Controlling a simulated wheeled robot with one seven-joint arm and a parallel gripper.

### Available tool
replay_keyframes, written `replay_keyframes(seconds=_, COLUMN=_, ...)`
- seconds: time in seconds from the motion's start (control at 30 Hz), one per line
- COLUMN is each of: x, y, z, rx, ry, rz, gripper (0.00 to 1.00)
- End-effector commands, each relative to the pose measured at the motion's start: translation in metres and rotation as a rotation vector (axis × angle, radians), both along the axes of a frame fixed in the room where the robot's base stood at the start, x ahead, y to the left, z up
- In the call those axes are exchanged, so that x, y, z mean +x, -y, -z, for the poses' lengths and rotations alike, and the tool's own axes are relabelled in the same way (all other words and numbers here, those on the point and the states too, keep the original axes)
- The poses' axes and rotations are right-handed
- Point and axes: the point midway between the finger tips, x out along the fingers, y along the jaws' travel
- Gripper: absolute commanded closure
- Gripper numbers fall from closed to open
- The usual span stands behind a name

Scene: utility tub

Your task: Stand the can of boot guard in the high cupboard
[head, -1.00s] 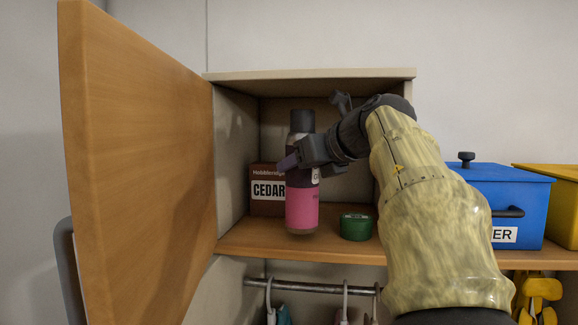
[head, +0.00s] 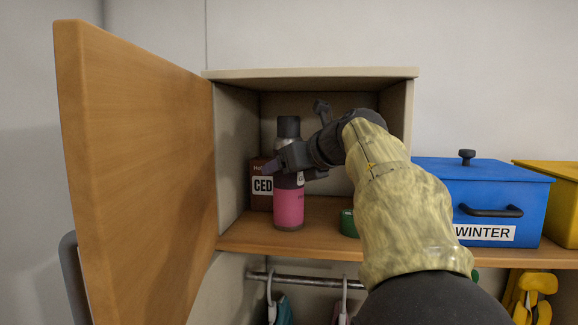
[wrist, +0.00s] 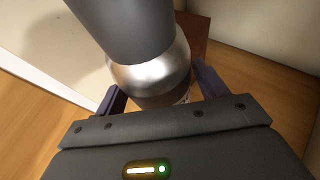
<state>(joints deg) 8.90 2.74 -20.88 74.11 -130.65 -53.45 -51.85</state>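The can of boot guard (head: 288,207) has a pink body, a silver shoulder and a dark cap. It is upright inside the high cupboard (head: 310,74), left of the middle. My gripper (head: 290,168) is shut on its upper part from the right. The wrist view shows the can's silver shoulder (wrist: 150,76) between the two fingers. The can's base is at about the height of the cupboard floor (head: 325,232); I cannot tell whether it touches. The label is mostly hidden by my gripper.
The cupboard door (head: 135,160) stands open on the left. A brown cedar box (head: 260,200) is behind and left of the can. A green tin (head: 347,223) is to the right, partly behind my arm. A blue WINTER box (head: 485,190) stands outside, right.

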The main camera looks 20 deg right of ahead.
Motion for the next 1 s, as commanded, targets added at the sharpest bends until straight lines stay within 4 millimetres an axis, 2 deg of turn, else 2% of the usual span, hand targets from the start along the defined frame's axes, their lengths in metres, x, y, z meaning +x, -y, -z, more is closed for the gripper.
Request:
replay_keyframes(seconds=0.37, x=0.0, y=0.0, z=-0.003, rx=0.0, ry=0.0, rz=0.0, gripper=0.21)
replay_keyframes(seconds=0.47, x=-0.007, y=0.002, z=-0.003, rx=-0.001, ry=0.001, rz=0.001, gripper=0.21)
replay_keyframes(seconds=0.73, x=-0.048, y=0.01, z=-0.019, rx=-0.003, ry=0.005, rz=0.003, gripper=0.21)
replay_keyframes(seconds=1.0, x=-0.101, y=0.02, z=-0.018, rx=-0.001, ry=0.003, rz=0.004, gripper=0.21)
